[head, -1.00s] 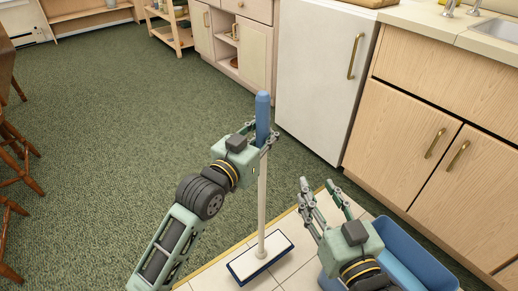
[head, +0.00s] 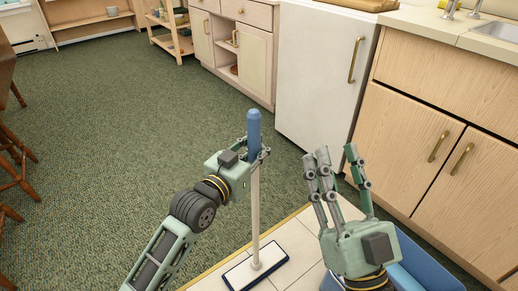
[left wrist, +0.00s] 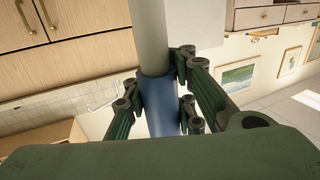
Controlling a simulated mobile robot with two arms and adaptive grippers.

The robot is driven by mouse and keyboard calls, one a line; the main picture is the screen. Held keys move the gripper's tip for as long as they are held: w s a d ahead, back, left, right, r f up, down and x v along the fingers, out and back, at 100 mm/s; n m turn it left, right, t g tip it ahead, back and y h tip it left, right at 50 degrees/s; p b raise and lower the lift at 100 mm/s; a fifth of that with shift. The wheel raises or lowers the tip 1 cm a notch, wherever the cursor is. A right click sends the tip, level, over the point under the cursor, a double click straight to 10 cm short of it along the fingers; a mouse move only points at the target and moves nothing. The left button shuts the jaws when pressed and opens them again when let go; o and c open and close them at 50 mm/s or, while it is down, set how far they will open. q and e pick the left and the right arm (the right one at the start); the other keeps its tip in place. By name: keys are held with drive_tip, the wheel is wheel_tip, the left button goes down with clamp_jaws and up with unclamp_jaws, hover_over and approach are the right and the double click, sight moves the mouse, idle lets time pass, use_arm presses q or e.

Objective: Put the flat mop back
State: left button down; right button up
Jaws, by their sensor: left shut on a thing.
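The flat mop (head: 255,205) stands nearly upright, with a blue grip at the top, a pale pole and a flat white head with a dark blue rim. Its head rests on or just above the pale tiles. My left gripper (head: 258,155) is shut around the blue grip. In the left wrist view the fingers (left wrist: 160,100) close on the blue grip (left wrist: 160,110), below the pale pole. My right gripper (head: 338,160) is open and empty, to the right of the mop, with its fingers pointing up and away.
A blue bin (head: 425,262) stands on the right, partly hidden behind my right gripper. Wooden cabinets (head: 410,145) and a white fridge (head: 318,75) line the right and back. Wooden chairs (head: 15,160) stand at the left edge. Green carpet (head: 130,120) lies clear in the middle.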

idle(0.4)
use_arm(q)
drive_tip(key=c, duration=2.1)
unclamp_jaws()
drive_tip(key=shift+f, duration=0.15)
drive_tip(key=o, duration=0.6)
drive_tip(key=shift+o, duration=0.2)
